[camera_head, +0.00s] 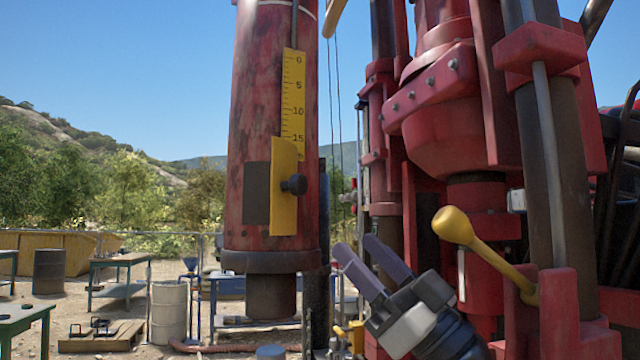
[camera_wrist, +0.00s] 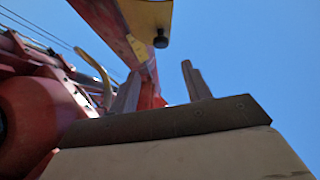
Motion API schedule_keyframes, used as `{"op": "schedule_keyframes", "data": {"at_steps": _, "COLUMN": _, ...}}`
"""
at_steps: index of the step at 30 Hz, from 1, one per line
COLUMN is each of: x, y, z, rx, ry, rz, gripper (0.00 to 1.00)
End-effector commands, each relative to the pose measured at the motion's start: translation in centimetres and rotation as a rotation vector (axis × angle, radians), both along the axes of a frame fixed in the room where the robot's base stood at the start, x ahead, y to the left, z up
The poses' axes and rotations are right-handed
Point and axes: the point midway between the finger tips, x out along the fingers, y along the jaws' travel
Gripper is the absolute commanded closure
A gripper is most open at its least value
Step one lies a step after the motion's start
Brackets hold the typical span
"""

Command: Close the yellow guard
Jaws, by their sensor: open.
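The yellow guard (camera_head: 284,190) is a small upright plate with a black knob (camera_head: 294,184) on the lower part of a worn red cylinder (camera_head: 258,110). A dark rectangular patch (camera_head: 256,193) lies uncovered just to the guard's left. My gripper (camera_head: 356,245) is open and empty, to the right of and below the guard, apart from it, its fingers pointing up and left. In the wrist view, the guard (camera_wrist: 150,18) and its knob (camera_wrist: 161,40) show at the top, beyond my open gripper (camera_wrist: 160,70). Part of the guard is cut off there.
A yellow scale (camera_head: 293,95) runs up the cylinder above the guard. A yellow lever with a round knob (camera_head: 453,225) stands close right of my gripper. Red machinery (camera_head: 460,110) fills the right side. Tables and barrels (camera_head: 168,310) stand farther back at left.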

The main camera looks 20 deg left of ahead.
Motion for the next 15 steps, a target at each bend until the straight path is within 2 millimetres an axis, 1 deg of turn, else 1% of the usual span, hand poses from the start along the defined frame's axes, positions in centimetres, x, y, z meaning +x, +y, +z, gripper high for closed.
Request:
{"op": "schedule_keyframes", "data": {"at_steps": 5, "x": 0.3, "y": 1.7, "z": 2.0, "rx": -0.002, "ry": 0.001, "rz": 0.005, "gripper": 0.52}}
{"op": "schedule_keyframes", "data": {"at_steps": 15, "x": 1.5, "y": 6.8, "z": 7.1, "rx": 0.0, "ry": 0.001, "rz": 0.005, "gripper": 0.52}}
